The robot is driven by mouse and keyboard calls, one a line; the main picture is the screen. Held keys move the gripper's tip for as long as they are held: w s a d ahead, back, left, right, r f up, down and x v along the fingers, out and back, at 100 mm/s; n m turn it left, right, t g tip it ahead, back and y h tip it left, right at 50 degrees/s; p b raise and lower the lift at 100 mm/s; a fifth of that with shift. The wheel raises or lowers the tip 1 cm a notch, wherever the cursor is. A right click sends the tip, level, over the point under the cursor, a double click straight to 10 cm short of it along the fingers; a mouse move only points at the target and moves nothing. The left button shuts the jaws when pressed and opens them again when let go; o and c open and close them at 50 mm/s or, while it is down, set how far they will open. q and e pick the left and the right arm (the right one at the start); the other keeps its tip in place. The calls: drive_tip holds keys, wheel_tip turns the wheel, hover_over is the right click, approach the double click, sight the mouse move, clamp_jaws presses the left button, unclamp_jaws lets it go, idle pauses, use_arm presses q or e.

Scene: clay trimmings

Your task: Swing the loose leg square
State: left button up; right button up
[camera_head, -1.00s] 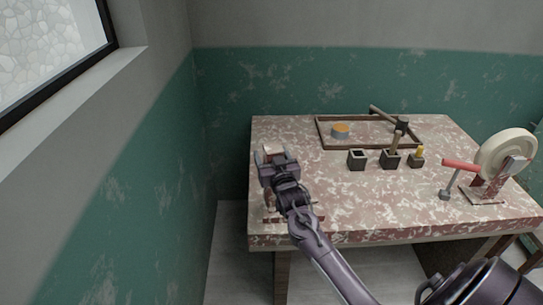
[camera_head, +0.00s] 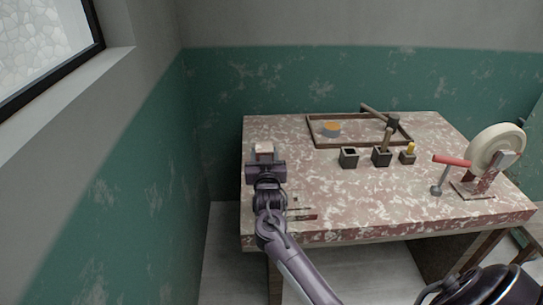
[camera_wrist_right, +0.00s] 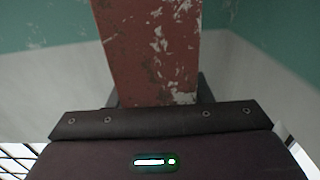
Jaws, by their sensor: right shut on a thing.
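My right gripper (camera_head: 265,160) is at the left end of the worn red-and-white table (camera_head: 340,205), with its arm reaching in from the lower right. It is shut on a red-brown bar (camera_wrist_right: 150,50) with chipped white patches, which I take for the loose leg. In the right wrist view the bar stretches away from the jaws to the top edge. In the head view a pale and reddish end of it (camera_head: 264,148) shows just past the gripper. The jaws hide the gripped part, and I cannot see a joint. My left gripper is not in view.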

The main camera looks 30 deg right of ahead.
drive_tip(key=shift+o, duration=0.2)
drive_tip(key=shift+d, duration=0.1)
drive_tip(key=o, duration=1.4)
drive_tip(key=shift+c, duration=0.2)
drive_tip(key=shift+s, duration=0.1)
drive_tip(key=v, duration=0.7)
drive_tip(key=shift+s+a+b, duration=0.25)
drive_tip(key=shift+a+b, duration=0.1)
drive_tip(key=shift+b, duration=0.05)
